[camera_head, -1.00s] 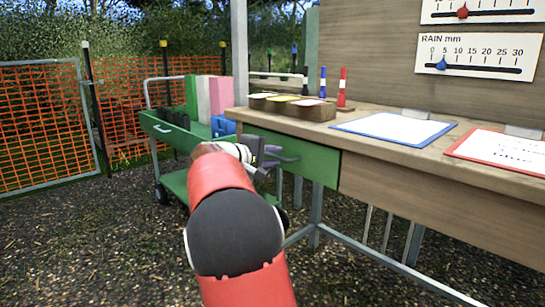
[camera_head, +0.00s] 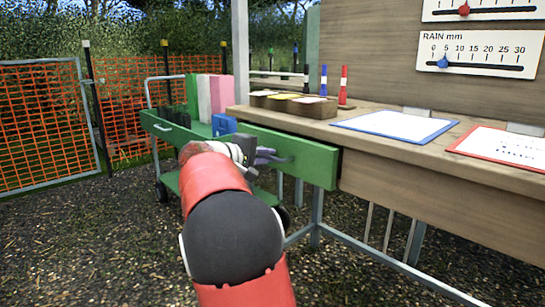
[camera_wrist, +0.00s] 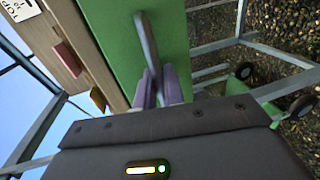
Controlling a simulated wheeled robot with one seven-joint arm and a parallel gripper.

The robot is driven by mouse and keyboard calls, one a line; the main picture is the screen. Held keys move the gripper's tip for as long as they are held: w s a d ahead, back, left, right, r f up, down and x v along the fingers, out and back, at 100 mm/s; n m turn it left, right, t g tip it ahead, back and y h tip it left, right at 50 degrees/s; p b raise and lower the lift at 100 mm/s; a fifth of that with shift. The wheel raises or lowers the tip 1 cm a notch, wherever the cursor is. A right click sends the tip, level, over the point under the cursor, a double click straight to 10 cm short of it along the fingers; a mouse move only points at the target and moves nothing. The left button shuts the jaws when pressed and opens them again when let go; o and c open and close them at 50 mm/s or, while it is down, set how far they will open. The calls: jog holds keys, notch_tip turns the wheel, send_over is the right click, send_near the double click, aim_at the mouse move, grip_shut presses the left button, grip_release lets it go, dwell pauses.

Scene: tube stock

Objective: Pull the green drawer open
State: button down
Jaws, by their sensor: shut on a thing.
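The green drawer (camera_head: 315,165) sits under the left end of the wooden workbench top. Its front stands a little out from the bench, with a dark gap at its right edge. Its grey bar handle (camera_head: 288,159) also shows in the wrist view (camera_wrist: 147,40), crossing the green front (camera_wrist: 110,30). My gripper (camera_head: 272,156) is at the handle, its purple fingers (camera_wrist: 159,88) shut on the bar from both sides. In the head view my red and black arm hides part of the area below, and the inside of the drawer is hidden.
A green wheeled cart (camera_head: 165,130) with upright coloured boards stands left of the bench, close behind my gripper. The bench top (camera_head: 380,109) holds a brown sorting tray (camera_head: 262,102), red and blue markers and framed sheets. Gravel ground lies open at the front left.

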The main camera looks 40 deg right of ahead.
jog(key=f+v, duration=0.2)
jog(key=v, duration=0.7)
jog(key=f+b+v, duration=0.1)
jog(key=f+v, duration=0.1)
jog(key=v, duration=0.8)
jog(key=shift+s+a, duration=0.15)
jog(key=shift+a, duration=0.2)
jog(key=c, duration=1.6)
grip_release()
jog(key=shift+c, duration=0.2)
jog(key=v, duration=0.7)
jog(key=shift+a+p, duration=0.4)
jog(key=shift+p, duration=0.05)
jog(key=shift+s+r, duration=0.1)
jog(key=shift+s, duration=0.05)
